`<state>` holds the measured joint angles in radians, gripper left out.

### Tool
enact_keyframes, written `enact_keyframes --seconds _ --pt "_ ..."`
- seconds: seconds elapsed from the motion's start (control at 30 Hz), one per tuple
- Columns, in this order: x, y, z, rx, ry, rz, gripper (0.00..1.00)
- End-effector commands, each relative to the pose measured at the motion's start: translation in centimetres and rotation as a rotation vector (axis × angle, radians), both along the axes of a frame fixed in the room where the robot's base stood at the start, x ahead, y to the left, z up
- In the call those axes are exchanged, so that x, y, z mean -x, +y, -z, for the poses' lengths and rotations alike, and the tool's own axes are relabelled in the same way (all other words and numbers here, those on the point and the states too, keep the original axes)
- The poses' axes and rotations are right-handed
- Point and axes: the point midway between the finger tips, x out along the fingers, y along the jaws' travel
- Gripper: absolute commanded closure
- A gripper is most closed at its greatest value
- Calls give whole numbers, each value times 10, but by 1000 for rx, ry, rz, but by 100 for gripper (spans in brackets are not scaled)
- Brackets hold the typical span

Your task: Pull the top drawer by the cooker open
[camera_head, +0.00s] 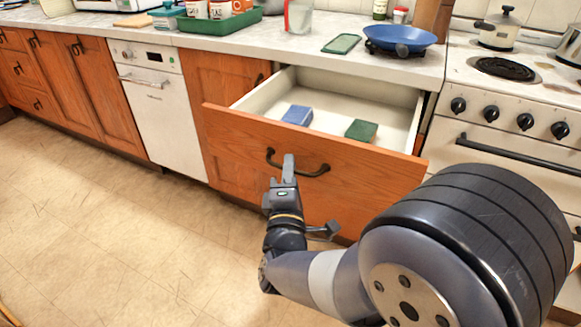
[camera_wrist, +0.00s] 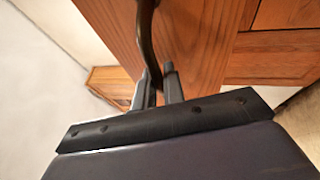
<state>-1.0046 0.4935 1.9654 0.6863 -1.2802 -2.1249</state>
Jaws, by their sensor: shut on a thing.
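The top drawer (camera_head: 310,160) by the cooker has an orange-brown wooden front and stands well pulled out from its cabinet. Its white inside shows a blue block (camera_head: 297,115) and a green block (camera_head: 361,130). A dark curved handle (camera_head: 312,172) sits on the drawer front. My gripper (camera_head: 288,162) is at the left part of this handle, shut on it. In the wrist view the fingers (camera_wrist: 160,82) close around the lower end of the handle (camera_wrist: 147,40), against the wooden front. The fingertips' exact contact is partly hidden.
The cooker (camera_head: 500,120) stands right of the drawer, with a pot (camera_head: 497,32) on top. A white dishwasher (camera_head: 155,105) is to the left. The counter above holds a blue pan (camera_head: 400,38) and a green tray (camera_head: 220,38). The floor (camera_head: 110,210) at left is clear.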

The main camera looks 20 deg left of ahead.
Motion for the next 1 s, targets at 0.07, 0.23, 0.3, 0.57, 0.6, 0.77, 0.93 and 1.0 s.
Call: enact_keyframes --seconds 0.07,0.23,0.3,0.57,0.6,0.77,0.93,1.0 --pt "0 -1 2 4 4 2 100" --pt "0 -1 2 3 3 2 78" --pt "0 0 1 2 2 2 72" --pt "0 0 1 1 1 0 69" --pt "1 0 1 1 1 0 69" --pt "17 -5 4 2 3 -1 69" --pt "50 -15 13 4 2 -5 69" --pt "63 -20 17 5 3 -5 69"
